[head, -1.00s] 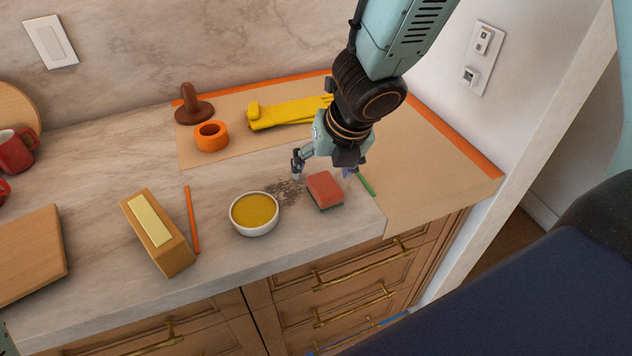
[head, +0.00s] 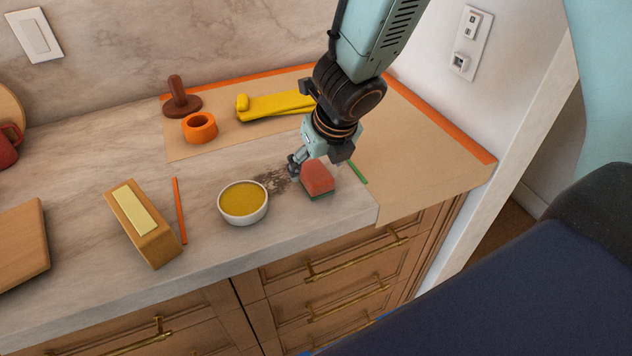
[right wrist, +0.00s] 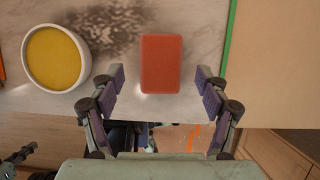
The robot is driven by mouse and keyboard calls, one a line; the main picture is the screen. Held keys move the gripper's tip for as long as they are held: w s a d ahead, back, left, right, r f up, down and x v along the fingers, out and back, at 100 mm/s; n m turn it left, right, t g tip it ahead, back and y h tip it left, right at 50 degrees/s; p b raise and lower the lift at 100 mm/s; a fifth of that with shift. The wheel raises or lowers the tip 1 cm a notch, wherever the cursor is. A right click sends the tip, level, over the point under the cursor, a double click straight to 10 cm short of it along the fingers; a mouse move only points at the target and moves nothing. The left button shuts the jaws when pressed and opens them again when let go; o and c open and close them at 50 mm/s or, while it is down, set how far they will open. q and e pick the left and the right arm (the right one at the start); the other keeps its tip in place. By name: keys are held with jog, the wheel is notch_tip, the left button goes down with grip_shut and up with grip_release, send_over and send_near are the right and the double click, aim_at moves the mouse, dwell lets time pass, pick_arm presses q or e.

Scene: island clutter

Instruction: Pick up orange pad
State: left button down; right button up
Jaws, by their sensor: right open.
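The orange pad (head: 317,177) is a small block with a reddish-orange top and a dark green underside. It lies on the marble counter near the front edge, beside a dark speckled patch. In the right wrist view the pad (right wrist: 161,64) is upright in the picture, just beyond and between the fingertips. My right gripper (head: 318,166) is directly above and behind the pad in the head view. In the right wrist view my right gripper (right wrist: 162,82) is open and empty, with a finger to either side of the pad's near end.
A white bowl of yellow contents (head: 243,203) stands left of the pad. A green strip (head: 357,172) lies to its right. An orange stick (head: 180,210) and a wooden block (head: 143,224) lie farther left. An orange ring (head: 200,127) and yellow object (head: 275,106) sit behind.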

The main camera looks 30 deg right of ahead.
aim_at(314, 170)
jog(key=b+x, duration=0.1)
jog(key=x, duration=0.2)
jog(key=shift+w+f+b, duration=0.3)
jog(key=shift+f, duration=0.05)
jog(key=shift+s+r, duration=0.2)
jog(key=shift+s, duration=0.05)
jog(key=shift+c, duration=0.9)
jog(key=shift+w+f, duration=0.1)
jog(key=shift+w, duration=0.1)
jog(key=c, duration=0.6)
jog(key=shift+s, duration=0.1)
jog(key=shift+c, duration=1.2)
